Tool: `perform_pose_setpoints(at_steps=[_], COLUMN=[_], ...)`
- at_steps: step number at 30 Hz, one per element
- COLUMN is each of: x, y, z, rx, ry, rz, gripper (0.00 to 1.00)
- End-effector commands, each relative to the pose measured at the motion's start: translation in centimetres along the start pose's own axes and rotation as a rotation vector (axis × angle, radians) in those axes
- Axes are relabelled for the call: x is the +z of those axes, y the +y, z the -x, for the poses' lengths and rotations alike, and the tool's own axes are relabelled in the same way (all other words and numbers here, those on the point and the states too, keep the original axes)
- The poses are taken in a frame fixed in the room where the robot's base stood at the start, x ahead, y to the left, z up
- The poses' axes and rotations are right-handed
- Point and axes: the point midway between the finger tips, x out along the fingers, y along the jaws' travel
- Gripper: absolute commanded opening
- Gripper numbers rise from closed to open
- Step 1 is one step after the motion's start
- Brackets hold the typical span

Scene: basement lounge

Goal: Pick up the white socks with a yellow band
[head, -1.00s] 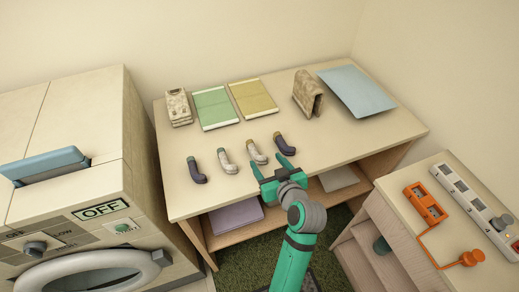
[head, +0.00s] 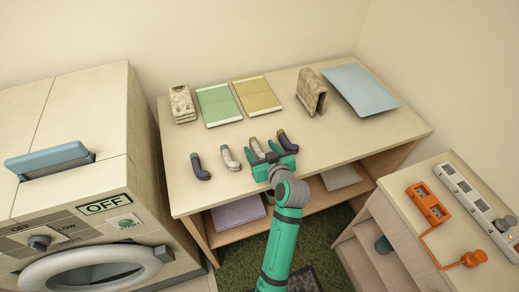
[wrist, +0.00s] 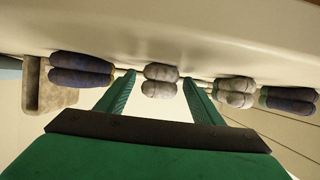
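A pair of whitish socks (head: 256,146) stands third from the left in a row on the wooden table; its small band looks yellowish. It also shows in the middle of the wrist view (wrist: 160,72). My gripper (head: 262,156) is open just in front of it. In the wrist view my gripper (wrist: 159,84) has one finger to each side of this pair, with nothing held. I cannot tell if the fingertips reach past it. Another whitish pair (head: 230,159) is second from the left, its band too small to read surely.
Dark sock pairs stand at the row's left end (head: 200,168) and right end (head: 287,142). A washing machine (head: 75,160) stands left.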

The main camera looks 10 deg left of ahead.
Motion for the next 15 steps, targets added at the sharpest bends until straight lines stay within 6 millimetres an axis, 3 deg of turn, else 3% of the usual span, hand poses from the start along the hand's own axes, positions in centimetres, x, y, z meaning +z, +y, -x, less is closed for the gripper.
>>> perform_pose_setpoints(at_steps=[1, 6, 15], x=[0.02, -0.01, -0.12], y=[0.08, -0.16, -0.37], z=[0.03, -0.05, -0.09], rx=[0.001, -0.002, -0.005], ry=[0.0, 0.0, 0.0], rz=[-0.001, 0.001, 0.002], gripper=[0.51, 0.16, 0.16])
